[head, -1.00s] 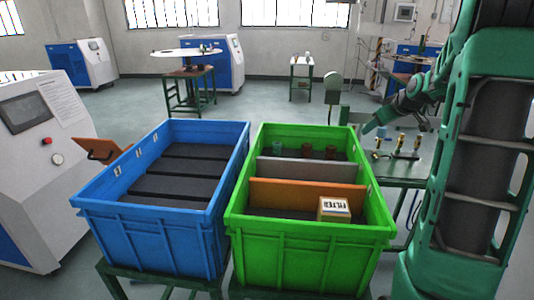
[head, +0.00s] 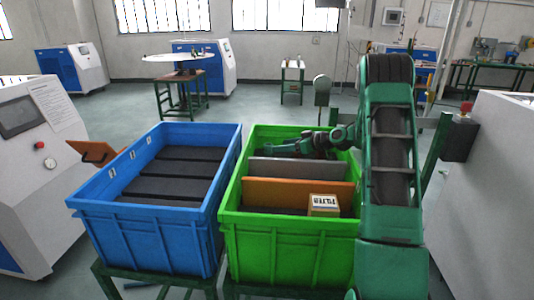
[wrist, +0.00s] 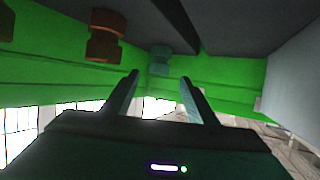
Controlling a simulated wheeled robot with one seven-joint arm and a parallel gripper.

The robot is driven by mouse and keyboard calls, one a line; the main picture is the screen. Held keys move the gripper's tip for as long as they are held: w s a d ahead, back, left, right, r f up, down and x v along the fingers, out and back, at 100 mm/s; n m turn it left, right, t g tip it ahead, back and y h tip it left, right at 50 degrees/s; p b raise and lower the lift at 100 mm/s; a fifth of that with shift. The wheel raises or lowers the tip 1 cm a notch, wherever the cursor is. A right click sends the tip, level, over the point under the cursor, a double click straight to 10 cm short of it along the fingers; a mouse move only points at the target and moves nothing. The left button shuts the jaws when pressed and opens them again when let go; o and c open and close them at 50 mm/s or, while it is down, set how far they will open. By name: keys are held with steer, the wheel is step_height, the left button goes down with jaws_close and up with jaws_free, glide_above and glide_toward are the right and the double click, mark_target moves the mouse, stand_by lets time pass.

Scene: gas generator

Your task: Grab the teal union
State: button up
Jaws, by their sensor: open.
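The teal union (wrist: 160,59) is at the top middle of the wrist view, near the green crate's wall and ahead of the gap between my fingers. My gripper (wrist: 160,77) is open, with nothing between its fingers. In the head view my gripper (head: 274,149) reaches leftward into the far compartment of the green crate (head: 290,236). The teal union cannot be made out there, with my arm and gripper over that area.
A brown-red fitting (wrist: 106,36) stands beside the teal union in the wrist view. A grey divider (head: 298,170) and an orange divider (head: 285,192) cross the green crate. A labelled box (head: 323,205) is in the near compartment. A blue crate (head: 150,236) stands at left.

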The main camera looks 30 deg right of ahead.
mark_target(270, 147)
steer(key=x, duration=0.8)
steer(key=shift+w+d+f, duration=0.1)
steer(key=shift+f, duration=0.1)
steer(key=c, duration=1.2)
